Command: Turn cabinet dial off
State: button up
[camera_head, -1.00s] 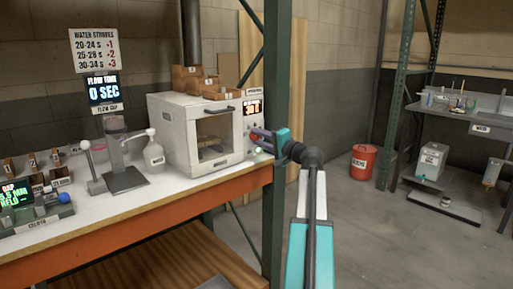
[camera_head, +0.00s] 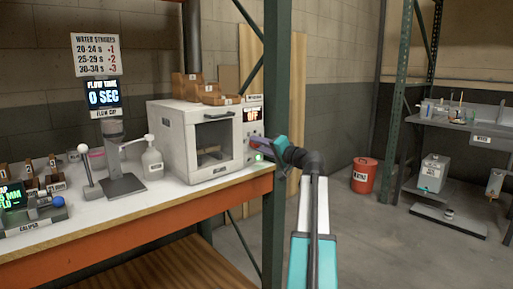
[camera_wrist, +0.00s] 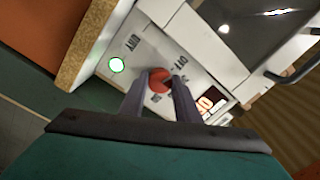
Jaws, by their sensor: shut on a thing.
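The white cabinet (camera_head: 197,138) stands on the bench, with a window in its door and a control strip on its right side. The red dial (camera_wrist: 159,80) sits on the control panel (camera_wrist: 180,45), which has "OFF" lettering beside the dial. My gripper (camera_wrist: 160,85) has its two grey fingers on either side of the red dial, shut on it. In the head view my gripper (camera_head: 266,140) reaches the cabinet's right front, hiding the dial. A lit green button (camera_wrist: 117,65) is on the same panel.
A green rack post (camera_head: 275,150) stands just right of the cabinet, close by my arm. Floor is clear toward the red bucket (camera_head: 364,176).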

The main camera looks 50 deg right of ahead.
jog(key=o, duration=1)
jog(key=shift+o, duration=0.2)
jog(key=s+p, duration=0.1)
jog(key=s, duration=1.2)
jog(key=shift+s+a+f+p, duration=0.15)
jog(key=shift+s+a+p, duration=0.2)
jog(key=shift+a+p, duration=0.05)
